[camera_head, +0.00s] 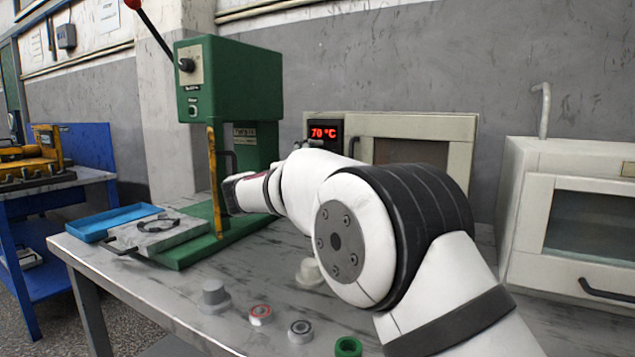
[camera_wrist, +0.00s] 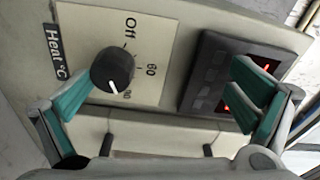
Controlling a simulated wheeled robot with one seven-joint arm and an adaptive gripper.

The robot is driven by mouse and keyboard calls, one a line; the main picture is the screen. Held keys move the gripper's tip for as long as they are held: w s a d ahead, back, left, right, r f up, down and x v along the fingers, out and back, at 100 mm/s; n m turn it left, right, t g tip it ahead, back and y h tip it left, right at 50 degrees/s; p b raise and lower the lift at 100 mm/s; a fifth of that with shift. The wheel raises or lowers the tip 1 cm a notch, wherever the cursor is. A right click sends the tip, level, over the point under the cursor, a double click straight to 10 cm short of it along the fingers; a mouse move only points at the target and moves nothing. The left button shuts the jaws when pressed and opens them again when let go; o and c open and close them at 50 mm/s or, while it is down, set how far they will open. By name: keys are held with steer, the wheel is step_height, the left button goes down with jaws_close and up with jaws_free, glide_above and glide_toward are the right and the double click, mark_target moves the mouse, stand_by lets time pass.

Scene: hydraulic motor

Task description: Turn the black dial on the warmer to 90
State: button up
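The warmer (camera_head: 464,128) is a cream box behind my arm in the head view. Its red display (camera_head: 323,133) reads 70 °C. In the wrist view its black dial (camera_wrist: 112,69) sits on a cream panel (camera_wrist: 150,30) marked Off, 60 and a partly covered lower number. The dial's white mark points down in the picture, near that lower number. The dial is closer to the left finger, and I see no contact. In the head view my arm hides the dial.
A green press (camera_head: 235,85) stands left of the warmer. A second cream oven (camera_head: 520,200) stands at right. A blue tray (camera_head: 120,218) is at left.

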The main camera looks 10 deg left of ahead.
steer(key=shift+t, duration=0.4)
steer(key=r, duration=0.3)
steer(key=s+r, duration=0.1)
steer(key=r, duration=0.1)
steer(key=shift+a+r, duration=0.2)
steer(key=shift+r, duration=0.15)
steer(key=shift+g, duration=0.4)
steer(key=f, duration=0.4)
steer(key=shift+w+d, duration=0.1)
steer(key=shift+w, duration=0.1)
steer(key=shift+c, duration=0.3)
steer(key=shift+s+a+f, duration=0.25)
steer(key=shift+s+a, duration=0.1)
steer(key=shift+s, duration=0.35)
steer(key=c, duration=0.4)
steer(key=shift+s+a+r+b, duration=0.15)
steer(key=shift+s+b, duration=0.2)
steer(key=shift+s, duration=0.1)
steer(key=shift+c, duration=1.1)
steer(key=f+b+v, duration=0.1)
steer(key=b+v, duration=0.1)
steer(key=v, duration=1.1)
steer(key=shift+s+f+b, duration=0.15)
steer(key=shift+f+b, duration=0.15)
steer(key=shift+f, duration=0.1)
